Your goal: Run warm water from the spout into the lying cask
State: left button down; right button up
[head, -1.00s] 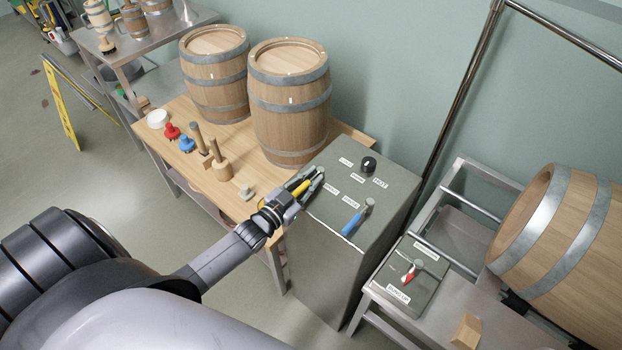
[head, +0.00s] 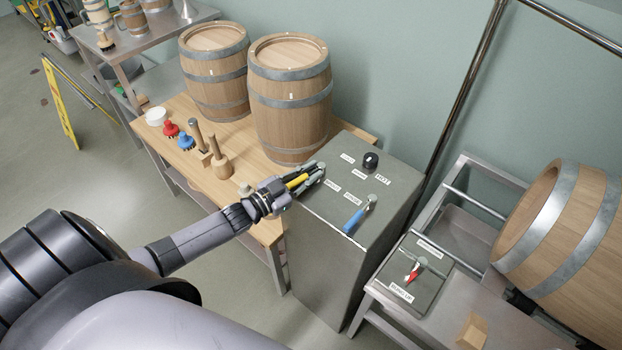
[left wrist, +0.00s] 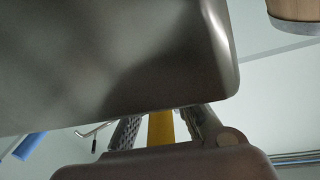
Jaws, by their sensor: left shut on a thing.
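My left gripper (head: 308,177) is shut on a yellow handle (head: 298,181) at the left edge of the steel cabinet's top (head: 335,205). The yellow handle also shows between the fingers in the left wrist view (left wrist: 160,128). A blue-handled lever (head: 354,221) on the same top stands free, right of the gripper. Behind it is a black knob (head: 370,161) with labels around it, one reading HOT; its exact setting is too small to tell. The lying cask (head: 570,225) rests on a steel stand at the right. I cannot make out the spout or any water. My right gripper is not in view.
Two upright casks (head: 290,100) and several small tools stand on the wooden bench (head: 235,180) left of the cabinet. A panel with a red handle (head: 412,275) and a wooden block (head: 472,331) are on the stand (head: 440,310). A steel pipe (head: 465,95) rises behind.

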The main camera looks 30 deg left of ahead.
pick_arm(q)
jog(key=h+b, duration=0.1)
jog(key=m, duration=0.1)
jog(key=m+g+h+b, duration=0.1)
jog(key=shift+w+a+f+h+b, duration=0.1)
jog(key=shift+w+a+h+b, duration=0.15)
jog(key=shift+a+h+b, duration=0.1)
jog(key=shift+g+h, duration=0.25)
jog(key=shift+g, duration=0.05)
jog(key=c, duration=1.6)
grip_release()
jog(key=shift+r, duration=0.2)
jog(key=shift+a+f, duration=0.1)
jog(key=shift+s, duration=0.15)
jog(key=v, duration=1.1)
jog(key=shift+s+a, duration=0.3)
